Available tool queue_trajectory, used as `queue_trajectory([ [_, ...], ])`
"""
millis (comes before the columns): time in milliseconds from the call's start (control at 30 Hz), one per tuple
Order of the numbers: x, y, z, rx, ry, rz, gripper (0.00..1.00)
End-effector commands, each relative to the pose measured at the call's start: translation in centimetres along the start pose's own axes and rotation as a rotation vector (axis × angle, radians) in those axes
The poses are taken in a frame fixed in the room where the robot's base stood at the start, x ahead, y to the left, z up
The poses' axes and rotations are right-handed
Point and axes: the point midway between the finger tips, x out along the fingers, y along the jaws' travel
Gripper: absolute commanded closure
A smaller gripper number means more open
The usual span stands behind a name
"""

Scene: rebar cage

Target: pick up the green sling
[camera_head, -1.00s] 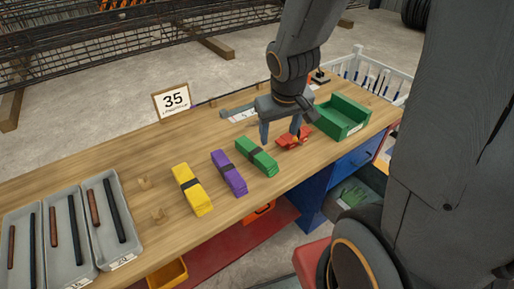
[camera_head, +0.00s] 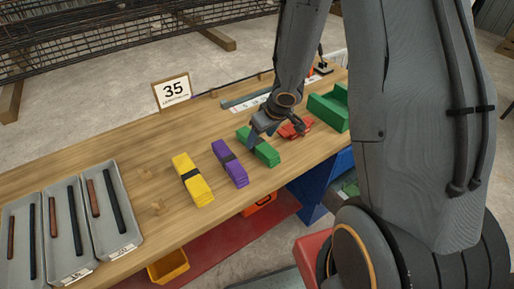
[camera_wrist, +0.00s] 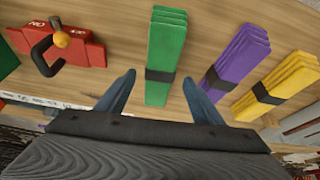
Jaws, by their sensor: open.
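The green sling (camera_head: 266,154) is a folded bundle with a dark band around its middle, lying on the wooden workbench. My gripper (camera_head: 276,139) is over it in the head view, and part of the sling is hidden behind it. In the wrist view the green sling (camera_wrist: 166,50) stands between the lines of the two open fingers of my gripper (camera_wrist: 160,92), with its near end close to them. The fingers are apart and hold nothing. I cannot tell the exact height of the fingers above the sling.
A purple sling (camera_head: 229,163) and a yellow sling (camera_head: 192,180) lie left of the green one. Grey trays (camera_head: 105,213) hold rods at the left. A "35" sign (camera_head: 174,93) stands behind.

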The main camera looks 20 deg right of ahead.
Motion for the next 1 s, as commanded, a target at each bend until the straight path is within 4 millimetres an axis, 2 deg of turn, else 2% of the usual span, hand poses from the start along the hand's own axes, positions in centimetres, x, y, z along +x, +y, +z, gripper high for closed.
queue_trajectory([
  [300,4.4,0.0,-0.1,0.0,-0.001,0.0,0.39],
  [633,4.9,0.0,-0.1,0.0,0.0,0.001,0.39],
  [667,4.9,0.0,-0.1,0.0,0.0,0.001,0.42],
  [1000,4.8,0.0,-0.1,0.0,0.0,0.001,1.0],
])
